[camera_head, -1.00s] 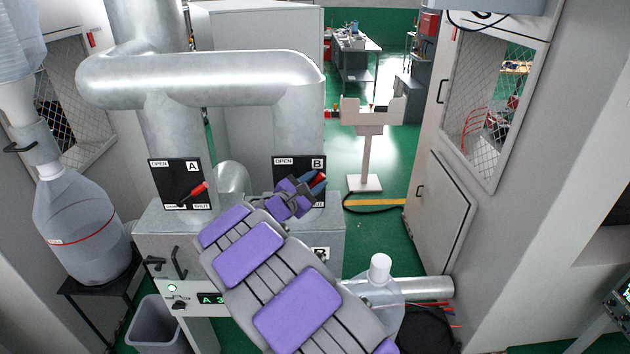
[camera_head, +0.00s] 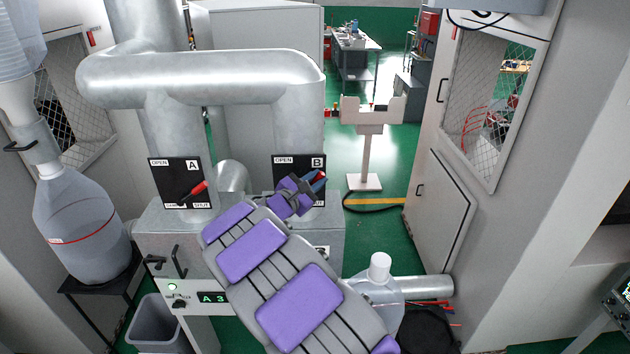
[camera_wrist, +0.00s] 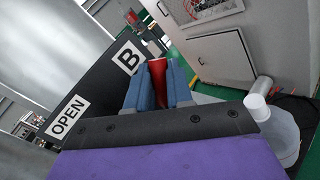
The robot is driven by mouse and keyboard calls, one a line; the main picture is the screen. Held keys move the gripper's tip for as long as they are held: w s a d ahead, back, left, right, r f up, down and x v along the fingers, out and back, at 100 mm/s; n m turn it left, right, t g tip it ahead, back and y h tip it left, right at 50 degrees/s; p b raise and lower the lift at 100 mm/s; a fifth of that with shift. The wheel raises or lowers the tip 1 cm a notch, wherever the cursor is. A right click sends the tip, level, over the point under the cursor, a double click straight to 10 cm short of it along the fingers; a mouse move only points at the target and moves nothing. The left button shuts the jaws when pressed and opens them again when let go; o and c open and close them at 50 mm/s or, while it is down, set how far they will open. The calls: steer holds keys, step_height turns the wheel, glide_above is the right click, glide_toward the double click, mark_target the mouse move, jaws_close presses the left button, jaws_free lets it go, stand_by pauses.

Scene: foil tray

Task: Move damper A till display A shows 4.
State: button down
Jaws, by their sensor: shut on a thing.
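Damper A's lever with a red grip (camera_head: 198,188) is on the black plate marked A (camera_head: 172,172); it points up and right, between the OPEN and SHUT labels. Display A (camera_head: 211,298) reads "A 3" in green. My gripper (camera_head: 318,180) is at the plate marked B (camera_head: 290,163), right of damper A. In the wrist view its blue fingers are shut on the red handle of damper B (camera_wrist: 157,72), beside the B label. My purple-padded arm hides the lower part of plate B and most of the cabinet front below it.
A large silver duct (camera_head: 200,78) runs above both plates. A clear jug (camera_head: 82,225) stands on a dark stool at left, with a grey bin (camera_head: 160,325) below. A capped clear bottle (camera_head: 380,280) is right of my arm. Green floor is open behind.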

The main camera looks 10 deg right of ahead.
steer(key=shift+a+r, duration=0.1)
steer(key=shift+r, duration=0.05)
steer(key=shift+w+a+r+n+t+h+p, duration=0.15)
steer(key=shift+a+n+t+h+p, duration=0.1)
steer(key=shift+a+n+p, duration=0.15)
steer(key=shift+w+a+r+n+t+h+p, duration=0.15)
steer(key=shift+a+n+h, duration=0.1)
steer(key=shift+n, duration=0.25)
steer(key=shift+s, duration=0.1)
steer(key=c, duration=1.3)
jaws_free()
steer(key=shift+f, duration=0.1)
steer(key=b+v, duration=0.1)
steer(key=v, duration=1.6)
steer(key=shift+a, duration=0.2)
